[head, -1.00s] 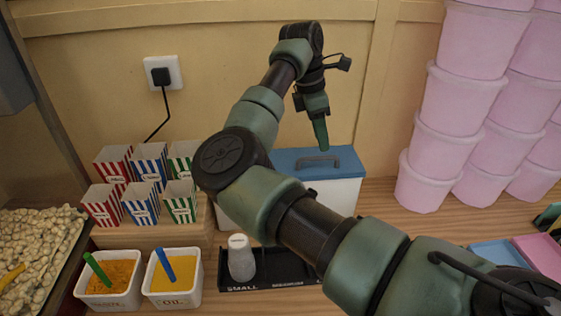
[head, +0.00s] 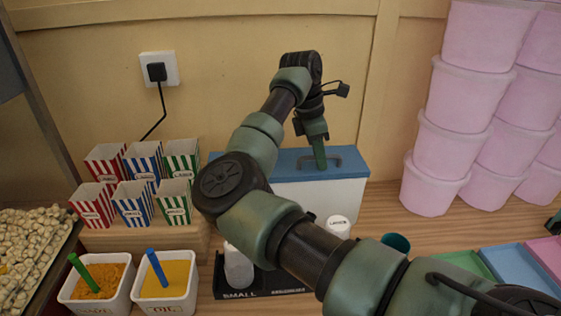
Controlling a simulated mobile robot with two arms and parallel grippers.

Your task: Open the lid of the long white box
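The long white box (head: 340,197) stands on the wooden counter against the wall, with its blue lid (head: 352,166) lying shut on top. A dark handle (head: 334,160) rises from the lid. My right gripper (head: 320,165) points down at the handle, its fingertips overlapping the handle in the head view. I see the fingers nearly edge-on, so I cannot tell whether they are shut on the handle. My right arm hides the front left part of the box. My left gripper is not in view.
Striped popcorn boxes (head: 132,205) stand on a wooden step left of the white box. Two tubs (head: 192,297) with spoons and a black tray (head: 230,290) with shakers are in front. Stacked pink buckets (head: 436,160) stand at the right. Coloured trays (head: 520,268) lie at the front right.

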